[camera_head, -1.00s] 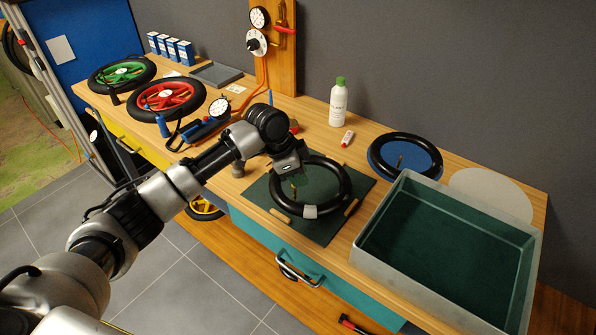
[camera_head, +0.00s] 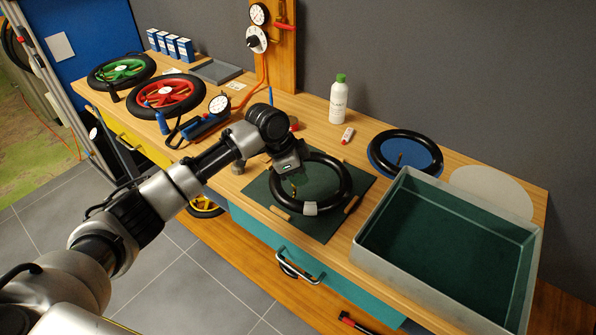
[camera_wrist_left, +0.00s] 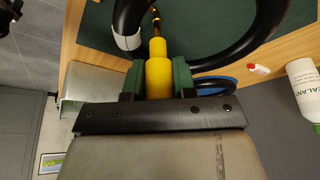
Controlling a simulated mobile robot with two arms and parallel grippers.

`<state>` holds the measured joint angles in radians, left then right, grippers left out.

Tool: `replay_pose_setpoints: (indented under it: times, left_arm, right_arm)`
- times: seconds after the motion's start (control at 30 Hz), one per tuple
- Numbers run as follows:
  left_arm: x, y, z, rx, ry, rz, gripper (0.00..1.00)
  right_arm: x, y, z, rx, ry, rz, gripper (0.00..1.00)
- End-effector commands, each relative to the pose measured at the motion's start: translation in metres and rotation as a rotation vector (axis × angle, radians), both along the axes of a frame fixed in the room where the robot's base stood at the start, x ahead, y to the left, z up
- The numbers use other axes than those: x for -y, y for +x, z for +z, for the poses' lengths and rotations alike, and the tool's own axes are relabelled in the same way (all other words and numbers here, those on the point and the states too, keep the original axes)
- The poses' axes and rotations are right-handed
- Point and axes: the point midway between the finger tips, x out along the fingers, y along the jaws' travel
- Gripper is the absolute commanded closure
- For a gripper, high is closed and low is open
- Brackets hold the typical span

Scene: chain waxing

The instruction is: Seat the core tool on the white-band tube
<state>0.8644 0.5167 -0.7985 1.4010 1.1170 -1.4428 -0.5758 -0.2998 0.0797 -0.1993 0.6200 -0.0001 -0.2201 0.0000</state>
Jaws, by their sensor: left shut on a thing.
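The white-band tube (camera_head: 347,200) is a black ring lying on the dark green mat (camera_head: 326,230), with a white band (camera_head: 310,209) on its near side. The band also shows in the left wrist view (camera_wrist_left: 128,42). My left gripper (camera_head: 291,167) is over the ring's left part. In the left wrist view its green fingers are shut on the yellow core tool (camera_wrist_left: 158,76). The tool points at a brass valve stem (camera_wrist_left: 156,20) inside the ring, lined up with it. I cannot tell whether the tool is fully seated. My right gripper is not in view.
A grey bin (camera_head: 366,269) with a dark green inside stands at the right. Another black tube (camera_head: 437,163) on a blue disc lies behind. Red and green wheels lie at the left.

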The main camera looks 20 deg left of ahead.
Motion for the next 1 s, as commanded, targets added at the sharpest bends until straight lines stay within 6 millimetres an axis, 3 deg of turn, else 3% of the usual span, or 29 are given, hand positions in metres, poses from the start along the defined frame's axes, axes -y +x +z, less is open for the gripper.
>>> replay_pose_setpoints:
  times: [1.0]
  left_arm:
    - [0.0,0.0,-0.012,0.0,0.0,0.0,0.98]
  right_arm:
    - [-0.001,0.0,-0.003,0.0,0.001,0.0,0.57]
